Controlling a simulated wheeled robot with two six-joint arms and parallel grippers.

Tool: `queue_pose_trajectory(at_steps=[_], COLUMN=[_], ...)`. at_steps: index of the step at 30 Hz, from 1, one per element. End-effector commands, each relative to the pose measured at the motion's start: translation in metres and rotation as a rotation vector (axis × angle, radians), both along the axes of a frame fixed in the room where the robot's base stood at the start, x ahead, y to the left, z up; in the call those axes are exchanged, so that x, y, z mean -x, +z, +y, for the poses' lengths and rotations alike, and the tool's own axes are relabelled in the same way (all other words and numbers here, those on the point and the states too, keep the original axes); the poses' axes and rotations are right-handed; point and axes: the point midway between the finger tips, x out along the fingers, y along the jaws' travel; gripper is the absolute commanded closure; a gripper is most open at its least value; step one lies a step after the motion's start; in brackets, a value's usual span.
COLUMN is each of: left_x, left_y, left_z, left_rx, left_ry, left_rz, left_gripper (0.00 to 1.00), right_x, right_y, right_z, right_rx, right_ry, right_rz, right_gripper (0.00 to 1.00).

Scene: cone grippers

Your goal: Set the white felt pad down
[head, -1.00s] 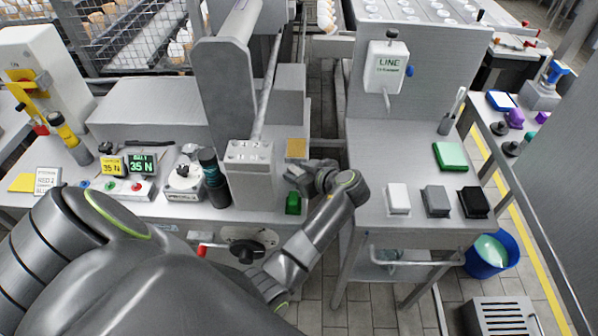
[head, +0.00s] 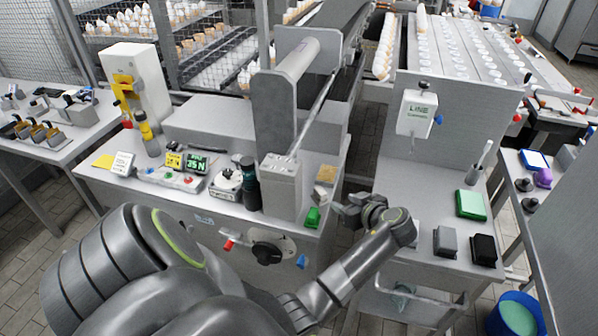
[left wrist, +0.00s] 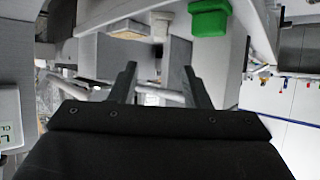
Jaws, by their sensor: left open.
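A small whitish piece (head: 320,195), which looks like the white felt pad, lies on the left bench. It sits between a tan block (head: 326,174) and a green block (head: 313,218). My left gripper (head: 342,208) is just right of it at the bench edge, apart from it. In the left wrist view the fingers (left wrist: 158,72) are spread with nothing seen between them. That view also shows the green block (left wrist: 209,18) and tan block (left wrist: 127,27). A second white pad (head: 414,232) on the right bench is mostly hidden behind my wrist. My right gripper is not in view.
A grey pad (head: 445,241), a black pad (head: 484,250) and a green pad (head: 471,204) are on the right bench. A grey post (head: 282,188) stands left of the whitish piece. An open gap separates the two benches.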

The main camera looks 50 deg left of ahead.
Motion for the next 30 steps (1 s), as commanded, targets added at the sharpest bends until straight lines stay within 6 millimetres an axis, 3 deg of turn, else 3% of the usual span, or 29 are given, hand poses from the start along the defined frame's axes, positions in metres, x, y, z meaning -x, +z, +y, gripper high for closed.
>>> queue_pose_trajectory(at_steps=[8, 13, 22, 25, 30], left_x=[0.0, -0.002, 0.006, 0.015, 0.041], left_y=[-0.003, -0.014, -0.026, -0.051, -0.13], left_z=[0.001, -0.002, -0.025, -0.032, -0.038], left_rx=[0.01, 0.049, 0.024, 0.02, 0.066], left_ry=[-0.039, -0.277, -0.727, -0.837, -0.954], left_rz=[0.005, 0.016, 0.0, 0.035, 0.166], left_gripper=[0.57, 0.57, 0.57, 0.57, 0.57], right_x=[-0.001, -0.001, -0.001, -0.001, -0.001], right_y=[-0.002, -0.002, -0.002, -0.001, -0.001], right_z=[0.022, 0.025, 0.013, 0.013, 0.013], right_rx=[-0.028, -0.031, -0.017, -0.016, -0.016], right_ry=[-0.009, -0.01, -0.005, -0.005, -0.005], right_rz=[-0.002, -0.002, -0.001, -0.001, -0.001], right_gripper=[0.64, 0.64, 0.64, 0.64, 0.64])
